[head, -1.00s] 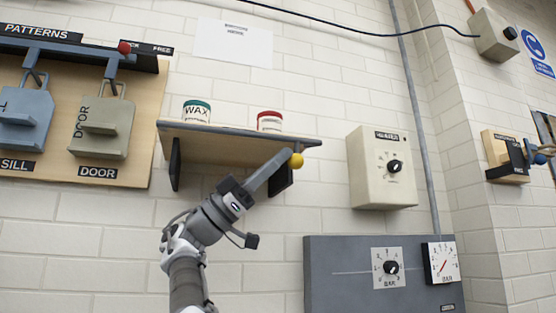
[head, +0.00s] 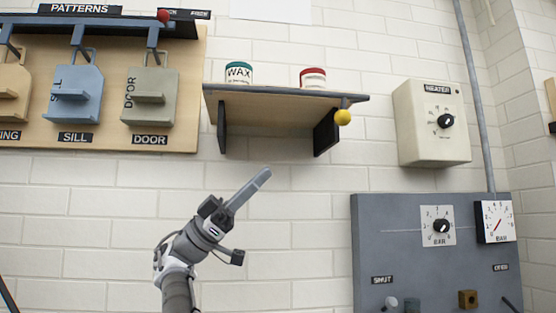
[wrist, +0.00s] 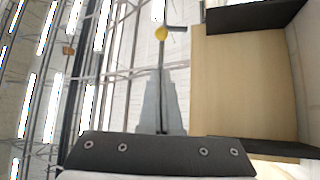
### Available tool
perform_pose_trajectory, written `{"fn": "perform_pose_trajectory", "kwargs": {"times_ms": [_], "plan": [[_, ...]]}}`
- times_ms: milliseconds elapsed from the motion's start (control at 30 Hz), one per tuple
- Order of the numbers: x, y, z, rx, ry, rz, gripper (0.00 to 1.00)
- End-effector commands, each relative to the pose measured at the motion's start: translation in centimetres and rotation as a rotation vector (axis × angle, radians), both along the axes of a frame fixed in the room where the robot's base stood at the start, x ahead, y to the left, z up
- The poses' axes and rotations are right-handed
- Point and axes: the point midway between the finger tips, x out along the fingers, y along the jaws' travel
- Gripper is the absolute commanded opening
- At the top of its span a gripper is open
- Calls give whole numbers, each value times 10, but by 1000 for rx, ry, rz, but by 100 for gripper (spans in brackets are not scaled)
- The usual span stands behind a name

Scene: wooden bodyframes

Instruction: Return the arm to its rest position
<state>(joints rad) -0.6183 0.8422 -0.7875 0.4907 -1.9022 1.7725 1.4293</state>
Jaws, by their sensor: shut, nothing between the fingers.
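My gripper (head: 264,176) is at the end of my raised arm, in front of the white brick wall and below the shelf. Its fingers are together, point up and to the right, and hold nothing. In the wrist view my closed fingers (wrist: 160,85) point up toward a yellow ball (wrist: 161,33) on the shelf's edge. In the head view the yellow ball (head: 343,117) hangs at the shelf's right front corner, clear of my fingers.
The shelf (head: 285,93) carries a WAX tin (head: 238,74) and a red-lidded tin (head: 313,79). A pattern rack (head: 180,90) hangs at left. A heater box (head: 432,122) and a grey gauge panel (head: 385,215) are at right. Bare wall surrounds my gripper.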

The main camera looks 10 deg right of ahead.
Motion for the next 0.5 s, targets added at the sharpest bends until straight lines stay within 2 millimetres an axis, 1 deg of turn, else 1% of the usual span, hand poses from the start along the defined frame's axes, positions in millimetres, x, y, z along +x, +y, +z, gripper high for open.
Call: {"fn": "perform_pose_trajectory", "kwargs": {"times_ms": [133,500], "plan": [[2,5,-5,0,1,1,0],[2,6,-6,0,-1,1,0]]}}
